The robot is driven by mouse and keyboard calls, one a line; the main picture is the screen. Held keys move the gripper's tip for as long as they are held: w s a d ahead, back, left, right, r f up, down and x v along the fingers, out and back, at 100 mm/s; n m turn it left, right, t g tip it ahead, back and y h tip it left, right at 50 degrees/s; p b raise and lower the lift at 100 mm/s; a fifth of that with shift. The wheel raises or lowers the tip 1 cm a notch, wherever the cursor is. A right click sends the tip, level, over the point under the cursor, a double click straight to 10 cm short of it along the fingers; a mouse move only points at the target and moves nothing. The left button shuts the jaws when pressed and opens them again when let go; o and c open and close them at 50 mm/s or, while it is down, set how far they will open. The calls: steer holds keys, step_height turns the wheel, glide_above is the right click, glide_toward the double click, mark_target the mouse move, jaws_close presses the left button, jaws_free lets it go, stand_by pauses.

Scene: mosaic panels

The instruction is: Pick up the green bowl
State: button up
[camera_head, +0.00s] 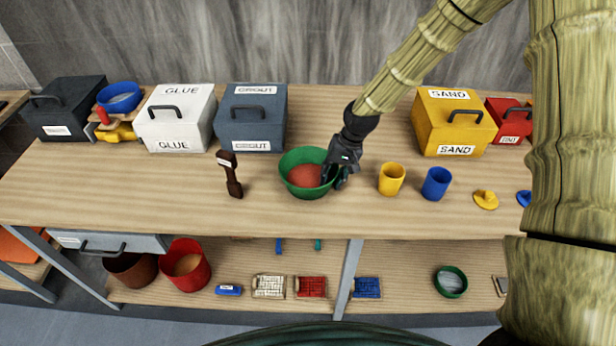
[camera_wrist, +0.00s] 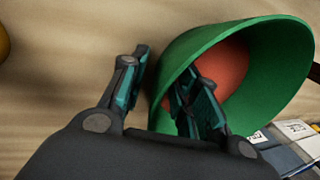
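The green bowl (camera_head: 288,184) stands on the wooden workbench in the head view, with orange-red contents inside. My gripper (camera_head: 340,171) is at the bowl's right rim. In the wrist view the bowl (camera_wrist: 263,36) fills the upper right. There my gripper (camera_wrist: 165,90) is open around the bowl's wall, with one finger outside and the other inside the bowl. A small gap shows between the outer finger and the wall. Whether the inner finger touches the wall is unclear.
A dark brown hammer-like tool (camera_head: 232,178) stands left of the bowl. A yellow cup (camera_head: 391,180) and a blue cup (camera_head: 436,184) stand to its right. Labelled boxes, including a grey-blue one (camera_head: 251,125) and a yellow one (camera_head: 452,125), line the back.

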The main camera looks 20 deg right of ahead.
jaws_close()
steer(key=shift+r, duration=0.1)
